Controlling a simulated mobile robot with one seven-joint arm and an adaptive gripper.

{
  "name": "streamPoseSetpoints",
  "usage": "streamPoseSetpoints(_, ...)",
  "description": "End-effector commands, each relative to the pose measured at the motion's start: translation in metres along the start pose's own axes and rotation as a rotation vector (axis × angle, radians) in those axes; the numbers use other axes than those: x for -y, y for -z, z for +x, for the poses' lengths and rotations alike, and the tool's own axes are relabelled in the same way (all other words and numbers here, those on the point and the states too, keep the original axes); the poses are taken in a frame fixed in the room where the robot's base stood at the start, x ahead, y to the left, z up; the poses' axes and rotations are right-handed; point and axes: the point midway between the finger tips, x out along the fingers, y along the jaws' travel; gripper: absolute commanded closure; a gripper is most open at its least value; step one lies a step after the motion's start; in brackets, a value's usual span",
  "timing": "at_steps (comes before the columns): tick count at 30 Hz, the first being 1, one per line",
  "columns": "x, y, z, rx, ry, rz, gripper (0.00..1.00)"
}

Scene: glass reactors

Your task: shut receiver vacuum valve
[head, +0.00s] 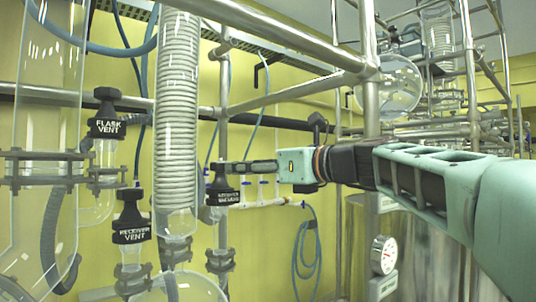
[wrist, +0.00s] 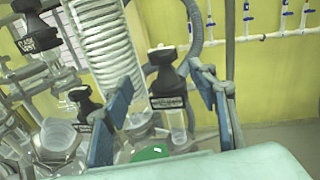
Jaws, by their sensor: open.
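The receiver vacuum valve (head: 222,190) has a black knob and a white-lettered collar. It stands upright on glassware right of the coiled condenser. My gripper (head: 232,167) reaches in from the right, its fingertips at the height of the knob. In the wrist view, the valve (wrist: 167,82) appears between the two spread blue fingers of my gripper (wrist: 161,92). The gripper is open and holds nothing. Whether a finger touches the knob I cannot tell. The near finger partly covers the knob in the head view.
The receiver vent valve (head: 131,225) and flask vent valve (head: 105,122) stand to the left. The coiled glass condenser (head: 177,110) is close beside the vacuum valve. Steel frame bars (head: 290,40) cross above. A pressure gauge (head: 383,255) is below my arm.

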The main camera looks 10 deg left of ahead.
Motion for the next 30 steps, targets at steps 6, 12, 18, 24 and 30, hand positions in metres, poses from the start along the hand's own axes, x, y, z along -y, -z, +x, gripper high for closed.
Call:
streamPoseSetpoints(6, 0.004, -0.009, 0.008, 0.030, 0.001, 0.064, 0.47)
streamPoseSetpoints(12, 0.004, -0.011, 0.041, 0.030, -0.001, 0.064, 0.47)
streamPoseSetpoints(18, 0.004, -0.012, 0.079, 0.029, 0.001, 0.063, 0.47)
streamPoseSetpoints(24, 0.005, -0.012, 0.101, 0.030, 0.002, 0.061, 0.47)
streamPoseSetpoints(30, 0.004, -0.011, 0.108, 0.029, 0.003, 0.059, 0.47)
